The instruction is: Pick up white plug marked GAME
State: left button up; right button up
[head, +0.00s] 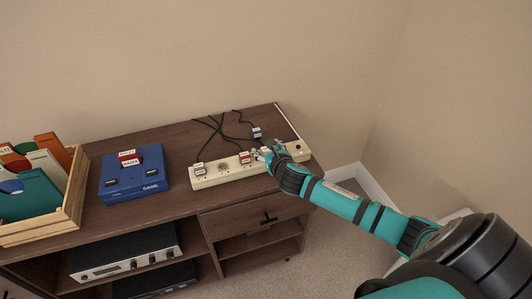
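A cream power strip (212,179) lies on the wooden cabinet top. A white plug (199,169) stands in its left end, with a small label I cannot read. A red plug (245,157) with a white label sits farther right in the strip. A blue plug (256,133) with a pale label lies on the cabinet top behind the strip. My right gripper (264,153) is low over the right part of the strip, just right of the red plug. Its fingers are small and partly hidden, so what lies between them is unclear. My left gripper is out of view.
Black cables (217,128) tangle behind the strip. A blue console marked GAME (140,192) stands to the left. A wooden crate (77,192) of colored sleeves is at far left. Below are a drawer (238,218) and a silver amplifier (122,259). The wall rises behind.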

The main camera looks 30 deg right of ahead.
jog(key=c, duration=1.2)
jog(key=shift+r, duration=0.1)
